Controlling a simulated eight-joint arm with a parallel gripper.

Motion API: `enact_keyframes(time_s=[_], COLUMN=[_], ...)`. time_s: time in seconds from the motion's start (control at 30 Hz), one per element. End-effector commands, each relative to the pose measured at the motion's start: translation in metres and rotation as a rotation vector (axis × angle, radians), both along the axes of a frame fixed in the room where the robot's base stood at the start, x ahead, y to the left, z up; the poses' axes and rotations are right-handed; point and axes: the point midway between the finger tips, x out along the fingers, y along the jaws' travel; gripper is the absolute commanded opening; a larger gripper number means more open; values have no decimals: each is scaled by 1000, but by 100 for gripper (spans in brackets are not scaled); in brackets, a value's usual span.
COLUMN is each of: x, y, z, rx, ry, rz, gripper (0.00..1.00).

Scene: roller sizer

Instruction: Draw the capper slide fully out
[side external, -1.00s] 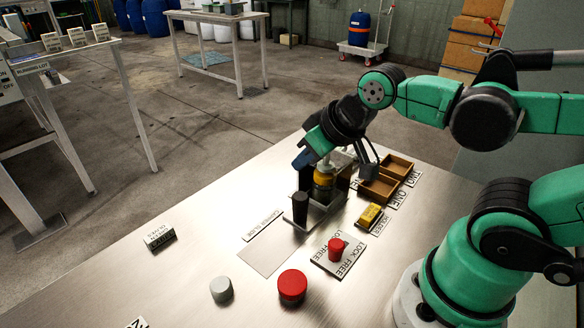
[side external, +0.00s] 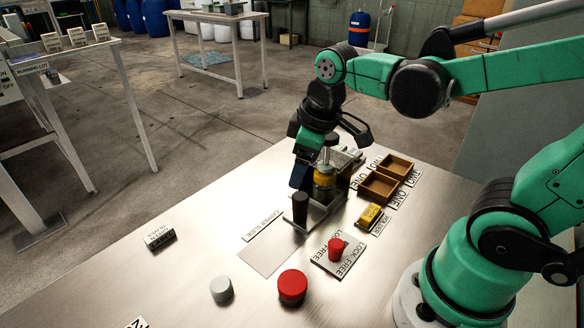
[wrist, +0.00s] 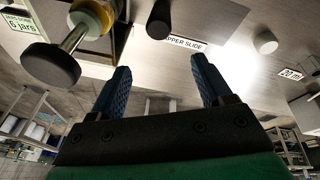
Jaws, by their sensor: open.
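The capper slide (side external: 318,214) is a grey metal tray on the steel table, with a dark upright handle post (side external: 300,207) at its front left and a yellow-banded jar (side external: 324,178) behind the post. The post also shows at the top of the wrist view (wrist: 158,20). A black knob on a steel stem (wrist: 50,66) is at the wrist view's left. My gripper (side external: 298,180) hangs just above and behind the post, left of the jar. In the wrist view its two blue fingers (wrist: 160,66) are apart with nothing between them; they do not touch the post.
The table left of the slide is bare around a grey marked patch (side external: 270,255) and the CAPPER SLIDE label (side external: 263,226). A red button on the LOCK/FREE plate (side external: 335,248), a yellow block (side external: 370,214) and wooden trays (side external: 380,187) are to the right.

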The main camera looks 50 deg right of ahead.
Motion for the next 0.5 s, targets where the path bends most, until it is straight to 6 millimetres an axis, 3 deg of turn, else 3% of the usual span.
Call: enact_keyframes(time_s=[0.2,0.5], x=[7,9], y=[-5,-6], z=[-15,-28], rx=[-42,-42], ry=[207,282], rz=[255,359], gripper=[72,72])
